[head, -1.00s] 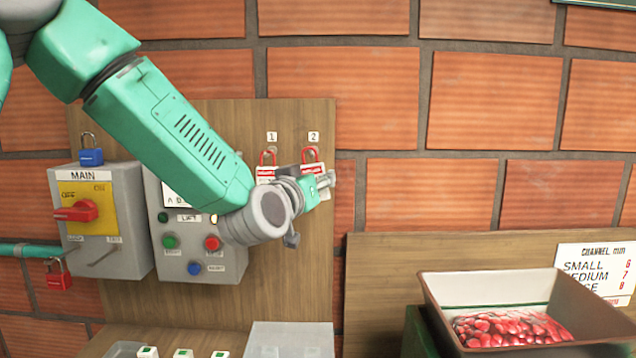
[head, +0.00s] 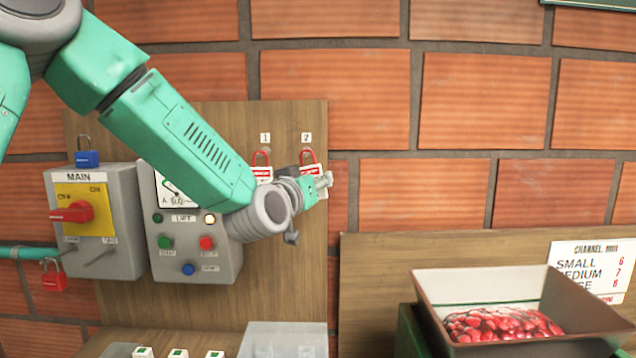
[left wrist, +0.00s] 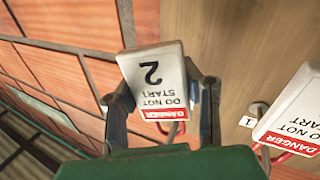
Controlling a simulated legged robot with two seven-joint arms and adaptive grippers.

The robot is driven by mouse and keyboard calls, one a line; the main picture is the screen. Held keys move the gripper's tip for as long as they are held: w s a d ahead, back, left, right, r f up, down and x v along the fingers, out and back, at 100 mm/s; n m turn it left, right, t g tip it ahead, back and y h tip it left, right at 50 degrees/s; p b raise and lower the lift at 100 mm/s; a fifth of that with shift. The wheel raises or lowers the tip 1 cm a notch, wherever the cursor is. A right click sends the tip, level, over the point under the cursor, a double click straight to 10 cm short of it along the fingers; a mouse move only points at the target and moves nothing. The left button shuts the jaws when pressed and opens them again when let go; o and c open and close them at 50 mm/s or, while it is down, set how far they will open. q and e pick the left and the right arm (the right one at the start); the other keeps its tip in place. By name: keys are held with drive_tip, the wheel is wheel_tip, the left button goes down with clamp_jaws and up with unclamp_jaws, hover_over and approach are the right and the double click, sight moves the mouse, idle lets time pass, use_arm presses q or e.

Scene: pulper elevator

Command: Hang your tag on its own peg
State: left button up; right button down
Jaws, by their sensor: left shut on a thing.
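My left gripper (head: 322,184) is in front of the wooden board at the number 2 label (head: 306,137). It is shut on a white and red danger tag marked 2 (left wrist: 152,72), which sits between the two fingers in the left wrist view. The tag's red loop (head: 308,156) shows just below the 2 label in the head view; I cannot tell whether it is around the peg. A second danger tag (head: 262,174), with a red loop, hangs below the number 1 label (head: 265,138); it also shows in the left wrist view (left wrist: 296,112). My right gripper is out of view.
A grey MAIN switch box (head: 118,235) and a LIFT button panel (head: 172,252) are left of the gripper. A blue padlock (head: 87,158) and red padlock (head: 54,280) are by the MAIN box. A tray of red berries (head: 470,305) stands at lower right.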

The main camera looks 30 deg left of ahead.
use_arm(q)
drive_tip(key=shift+w+d, duration=0.1)
drive_tip(key=shift+d, duration=0.05)
drive_tip(key=o, duration=1.1)
drive_tip(key=shift+a+f, duration=0.1)
drive_tip(key=shift+a, duration=0.15)
drive_tip(key=shift+o, duration=0.8)
drive_tip(key=shift+a, duration=0.1)
drive_tip(key=s+d, duration=0.1)
drive_tip(key=s, duration=0.6)
drive_tip(key=shift+s+d+f, duration=0.15)
drive_tip(key=shift+s, duration=0.25)
